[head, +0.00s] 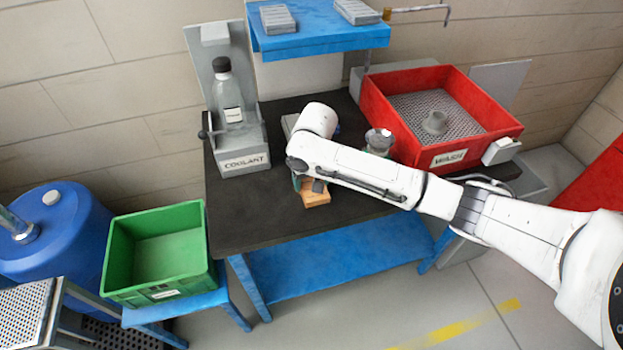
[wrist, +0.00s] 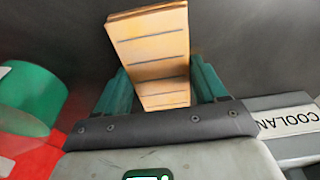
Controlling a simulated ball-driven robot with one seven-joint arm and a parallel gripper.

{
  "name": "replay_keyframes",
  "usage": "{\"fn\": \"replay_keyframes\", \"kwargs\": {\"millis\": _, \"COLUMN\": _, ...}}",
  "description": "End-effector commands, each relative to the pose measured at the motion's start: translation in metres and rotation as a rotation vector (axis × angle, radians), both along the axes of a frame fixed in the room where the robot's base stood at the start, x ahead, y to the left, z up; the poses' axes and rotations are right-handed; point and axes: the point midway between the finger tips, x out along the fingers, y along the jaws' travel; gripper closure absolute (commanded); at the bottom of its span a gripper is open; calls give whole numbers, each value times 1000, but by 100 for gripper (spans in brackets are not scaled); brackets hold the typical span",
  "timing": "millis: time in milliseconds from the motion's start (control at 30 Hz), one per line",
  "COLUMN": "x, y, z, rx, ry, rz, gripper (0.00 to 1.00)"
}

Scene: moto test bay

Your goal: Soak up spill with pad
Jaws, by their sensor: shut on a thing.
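The pad (head: 316,194) is a tan-orange block with dark cross lines, also in the wrist view (wrist: 150,50). My gripper (head: 308,184) is shut on it, with a green finger (wrist: 160,92) on each side. The pad is over the front middle of the dark bench top (head: 250,220); I cannot tell whether it touches the surface. I cannot make out a spill in either view. My arm hides part of the bench behind the pad.
A coolant stand (head: 245,160) with a bottle (head: 228,90) is left of my gripper. A jar (head: 379,140) and red wash tray (head: 490,128) are to the right. A blue shelf (head: 320,42) hangs behind. A green bin (head: 193,225) stands left of the bench.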

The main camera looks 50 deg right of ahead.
Motion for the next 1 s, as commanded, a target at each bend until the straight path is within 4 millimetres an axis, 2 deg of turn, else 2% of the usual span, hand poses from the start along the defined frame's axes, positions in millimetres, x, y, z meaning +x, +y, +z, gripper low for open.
{"fn": "replay_keyframes", "kwargs": {"millis": 367, "x": 0, "y": 0, "z": 3, "rx": 0, "ry": 0, "rz": 0, "gripper": 57}}
{"fn": "replay_keyframes", "kwargs": {"millis": 1000, "x": 0, "y": 0, "z": 50, "rx": 1, "ry": -1, "rz": -1, "gripper": 57}}
